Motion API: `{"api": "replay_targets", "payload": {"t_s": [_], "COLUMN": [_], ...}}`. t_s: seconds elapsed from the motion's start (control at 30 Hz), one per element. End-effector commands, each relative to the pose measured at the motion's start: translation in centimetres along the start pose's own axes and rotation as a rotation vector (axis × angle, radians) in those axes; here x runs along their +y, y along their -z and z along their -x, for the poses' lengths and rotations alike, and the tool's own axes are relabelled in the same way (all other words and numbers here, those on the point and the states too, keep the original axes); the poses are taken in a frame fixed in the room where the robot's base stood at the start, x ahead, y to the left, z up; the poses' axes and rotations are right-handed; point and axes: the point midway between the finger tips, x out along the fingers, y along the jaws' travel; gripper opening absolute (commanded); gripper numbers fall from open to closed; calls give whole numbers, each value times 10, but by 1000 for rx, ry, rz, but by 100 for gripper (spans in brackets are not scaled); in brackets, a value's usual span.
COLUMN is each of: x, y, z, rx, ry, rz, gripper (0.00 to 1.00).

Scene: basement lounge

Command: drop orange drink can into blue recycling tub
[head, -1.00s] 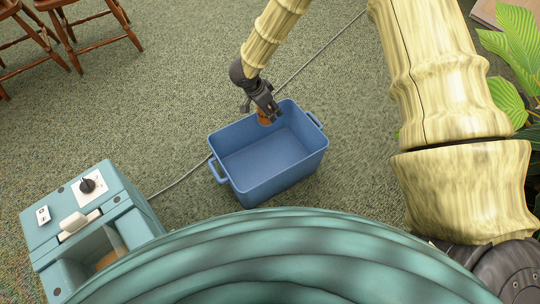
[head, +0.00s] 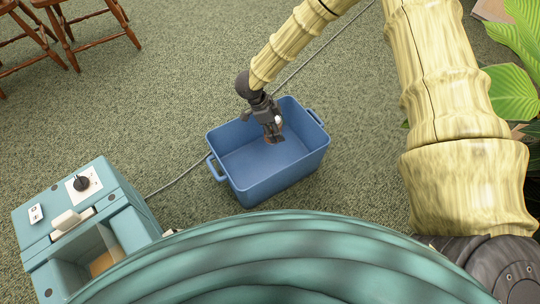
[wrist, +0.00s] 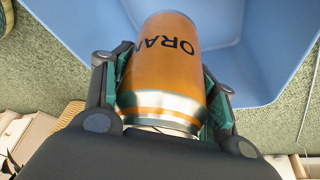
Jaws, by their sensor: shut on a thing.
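The orange drink can (wrist: 165,65) is between the two fingers of my gripper (wrist: 165,95) in the wrist view. Its printed letters and silver rim face the camera. My gripper also shows in the head view (head: 272,135), over the far half of the blue recycling tub, pointing down. There the can is mostly hidden by the fingers. The blue recycling tub (head: 282,178) stands open on the carpet, and its visible inside is empty. Its blue inside also shows behind the can in the wrist view (wrist: 270,50). The can's exact height above the tub floor is hard to tell.
A teal cabinet (head: 85,235) with a dial stands at lower left. A grey cable (head: 180,178) runs over the carpet behind the tub. Wooden stools (head: 90,30) are at upper left, a leafy plant (head: 513,92) at right. Carpet around the tub is mostly clear.

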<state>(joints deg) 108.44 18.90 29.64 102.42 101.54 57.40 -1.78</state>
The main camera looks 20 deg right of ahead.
Motion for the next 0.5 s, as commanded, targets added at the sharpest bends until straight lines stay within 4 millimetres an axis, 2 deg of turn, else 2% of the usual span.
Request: {"api": "replay_targets", "payload": {"t_s": [0.03,0.2,0.5], "x": [0,0,0], "y": [-4,-10,-14], "z": [-10,-24,-33], "rx": [0,0,0], "ry": [0,0,1], "rz": [0,1,1], "gripper": [41,41,41]}}
